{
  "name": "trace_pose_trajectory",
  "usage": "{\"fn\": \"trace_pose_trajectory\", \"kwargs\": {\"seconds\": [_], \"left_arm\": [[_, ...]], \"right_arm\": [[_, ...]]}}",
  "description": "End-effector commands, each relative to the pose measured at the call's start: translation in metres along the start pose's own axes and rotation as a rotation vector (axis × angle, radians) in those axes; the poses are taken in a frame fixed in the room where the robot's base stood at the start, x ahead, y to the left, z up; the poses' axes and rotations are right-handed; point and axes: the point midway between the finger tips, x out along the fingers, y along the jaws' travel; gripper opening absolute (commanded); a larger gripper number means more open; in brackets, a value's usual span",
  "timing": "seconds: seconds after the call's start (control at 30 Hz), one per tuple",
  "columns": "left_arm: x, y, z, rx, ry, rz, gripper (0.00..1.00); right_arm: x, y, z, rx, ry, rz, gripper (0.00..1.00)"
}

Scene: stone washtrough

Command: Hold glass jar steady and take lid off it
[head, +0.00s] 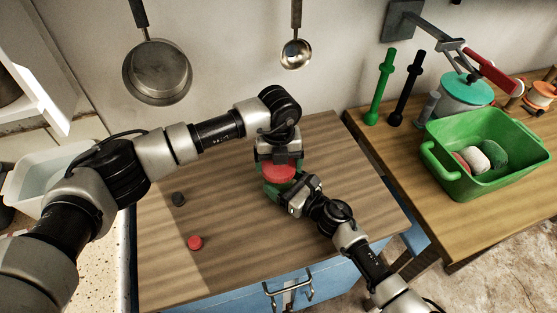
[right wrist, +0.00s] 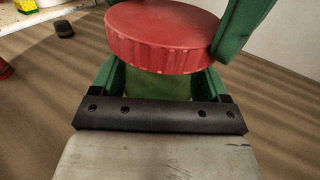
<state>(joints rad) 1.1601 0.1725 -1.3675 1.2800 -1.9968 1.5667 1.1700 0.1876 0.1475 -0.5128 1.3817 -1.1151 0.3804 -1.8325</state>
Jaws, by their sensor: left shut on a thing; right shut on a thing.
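The red ridged lid (head: 279,174) is at the middle of the wooden worktop, under my left gripper (head: 280,165), which is shut on it from above. In the right wrist view the lid (right wrist: 160,36) fills the top middle, with green left fingers at its right side. The glass jar (right wrist: 158,86) shows as a greenish body just below the lid, between the green fingers of my right gripper (right wrist: 163,82), which is shut on it. In the head view the jar is mostly hidden by lid and grippers. I cannot tell whether the lid still touches the rim.
A small red cap (head: 195,243) and a dark cap (head: 178,199) lie on the worktop (head: 230,275) to the left. A green tub (head: 485,180) with several objects stands on the right-hand table. A pan (head: 158,72) and ladle (head: 295,53) hang on the wall.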

Motion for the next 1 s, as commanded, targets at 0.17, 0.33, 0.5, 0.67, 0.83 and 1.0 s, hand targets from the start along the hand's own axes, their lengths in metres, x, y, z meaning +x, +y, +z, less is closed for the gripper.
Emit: {"fn": "trace_pose_trajectory", "kwargs": {"seconds": [0.17,0.33,0.5,0.67,0.83,1.0], "left_arm": [[-0.0007,-0.0002,0.0007,-0.381,-0.001,-0.001,0.60],[-0.0010,-0.0005,0.0008,-0.736,-0.002,-0.001,0.58],[-0.0012,-0.0005,0.0006,-0.970,-0.001,0.000,0.58],[-0.0015,-0.0006,0.0007,-1.013,-0.002,0.000,0.58],[-0.0015,-0.0004,0.0008,-1.015,-0.002,0.000,0.58],[-0.0015,-0.0004,0.0008,-1.014,-0.002,0.000,0.58]], "right_arm": [[0.0000,0.0017,-0.0009,-0.001,0.001,0.003,0.10],[0.0000,0.0016,-0.0009,-0.001,0.001,0.003,0.10],[0.0001,0.0017,-0.0009,-0.001,0.001,0.003,0.10],[0.0001,0.0017,-0.0008,-0.001,0.001,0.004,0.10],[0.0001,0.0017,-0.0008,-0.001,0.001,0.004,0.10],[0.0001,0.0017,-0.0008,-0.001,0.001,0.004,0.10]]}}
